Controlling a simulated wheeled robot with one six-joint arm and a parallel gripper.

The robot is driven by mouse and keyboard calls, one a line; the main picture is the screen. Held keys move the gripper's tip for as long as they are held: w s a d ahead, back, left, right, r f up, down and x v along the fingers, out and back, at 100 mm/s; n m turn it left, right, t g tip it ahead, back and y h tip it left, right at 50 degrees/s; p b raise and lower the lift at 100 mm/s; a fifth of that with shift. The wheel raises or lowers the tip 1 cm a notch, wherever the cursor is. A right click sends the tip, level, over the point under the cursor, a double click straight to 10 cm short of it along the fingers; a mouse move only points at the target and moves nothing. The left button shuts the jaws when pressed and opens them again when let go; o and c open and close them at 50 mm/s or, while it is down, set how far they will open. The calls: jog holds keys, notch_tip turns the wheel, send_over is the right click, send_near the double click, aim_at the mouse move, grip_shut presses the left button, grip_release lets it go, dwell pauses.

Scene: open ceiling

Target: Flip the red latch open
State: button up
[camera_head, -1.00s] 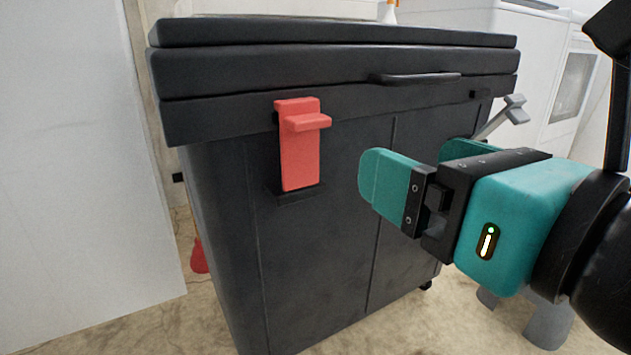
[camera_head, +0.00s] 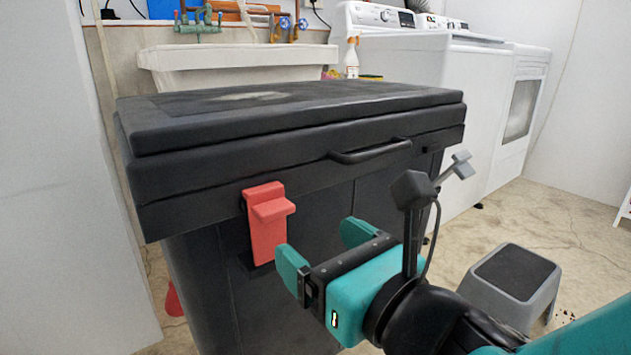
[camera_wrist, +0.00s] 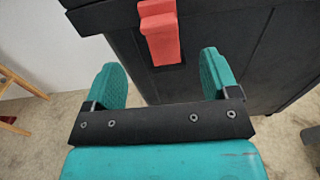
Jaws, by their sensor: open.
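The red latch (camera_head: 267,222) is fixed to the front of a black lidded bin (camera_head: 200,210), near its left side and just under the lid. The latch lies upright and flat against the bin, with a ledge sticking out near its top. The bin's lid is down. My teal gripper (camera_head: 320,245) is open and empty, in front of the bin, to the right of and lower than the latch in the head view. In the wrist view, the latch (camera_wrist: 160,32) shows beyond and between my two fingertips (camera_wrist: 160,72), apart from them.
A grey latch (camera_head: 455,167) stands out at the bin's right side. A black handle (camera_head: 370,152) sits on the lid front. A grey step stool (camera_head: 510,280) is at the right. White machines (camera_head: 450,100) and a sink (camera_head: 235,62) stand behind. A white wall is at left.

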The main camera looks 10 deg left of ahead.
aim_at(280, 211)
jog(key=p+x, duration=0.8)
jog(key=x, duration=0.1)
jog(key=shift+a+r+p, duration=0.15)
jog(key=shift+a+p, duration=0.05)
jog(key=shift+p, duration=0.1)
jog(key=shift+w+a+f+p, duration=0.3)
jog(key=shift+w+a, duration=0.1)
jog(key=shift+a, duration=0.1)
jog(key=shift+c, duration=0.2)
